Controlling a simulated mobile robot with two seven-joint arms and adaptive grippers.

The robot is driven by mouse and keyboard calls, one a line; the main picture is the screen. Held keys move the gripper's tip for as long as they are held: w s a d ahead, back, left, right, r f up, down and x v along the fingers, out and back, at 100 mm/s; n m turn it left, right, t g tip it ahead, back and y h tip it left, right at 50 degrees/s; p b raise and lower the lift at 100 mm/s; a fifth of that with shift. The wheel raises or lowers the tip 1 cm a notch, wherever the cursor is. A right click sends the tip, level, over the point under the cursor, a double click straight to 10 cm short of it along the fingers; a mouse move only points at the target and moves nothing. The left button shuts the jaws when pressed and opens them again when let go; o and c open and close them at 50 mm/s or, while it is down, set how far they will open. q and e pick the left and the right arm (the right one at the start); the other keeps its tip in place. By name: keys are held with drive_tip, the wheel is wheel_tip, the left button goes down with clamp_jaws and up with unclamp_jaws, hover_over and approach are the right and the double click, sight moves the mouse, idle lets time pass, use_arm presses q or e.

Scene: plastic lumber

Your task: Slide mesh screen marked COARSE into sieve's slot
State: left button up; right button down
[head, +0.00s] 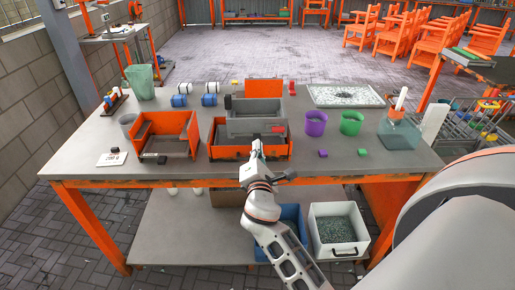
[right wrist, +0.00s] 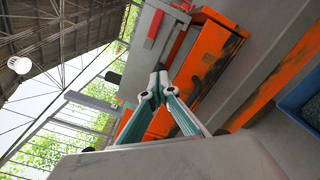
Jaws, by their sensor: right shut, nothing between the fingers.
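A grey box (head: 256,120) with a red patch on its front sits in an orange tray-like stand (head: 232,153) at the middle of the table. It looks like the sieve, but its slot does not show clearly. It also shows in the right wrist view (right wrist: 172,38), with the orange stand (right wrist: 213,48) beside it. I cannot pick out a mesh screen or read the word COARSE. My right gripper (head: 257,146) is shut and empty, just in front of the stand. Its closed fingertips show in the right wrist view (right wrist: 157,75). My left gripper is out of view.
An orange open box (head: 180,122) stands left of the stand. Purple (head: 316,124) and green (head: 351,124) cups stand to the right. A pale speckled panel (head: 345,95) lies at the back right. A white bin (head: 316,217) is under the front edge.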

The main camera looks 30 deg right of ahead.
drive_tip(key=shift+w+d, duration=0.3)
drive_tip(key=shift+w, duration=0.2)
drive_tip(key=shift+v, duration=5.2)
drive_tip(key=s+a+f+m+g+y, duration=0.1)
drive_tip(key=s+a+f+m+y, duration=0.25)
drive_tip(key=f, duration=0.55)
drive_tip(key=s+a+f+m+g+y, duration=0.1)
drive_tip(key=s+a+f+m+y, duration=0.3)
drive_tip(key=f, duration=0.5)
drive_tip(key=s+a+f+m+g+y, duration=0.2)
drive_tip(key=s+a+f+m+y, duration=0.2)
drive_tip(key=s+f+m, duration=0.3)
wheel_tip(320, 180, down, 2)
drive_tip(key=shift+s+a+f+y, duration=0.1)
drive_tip(key=shift+s+a+y, duration=0.3)
drive_tip(key=shift+s, duration=0.75)
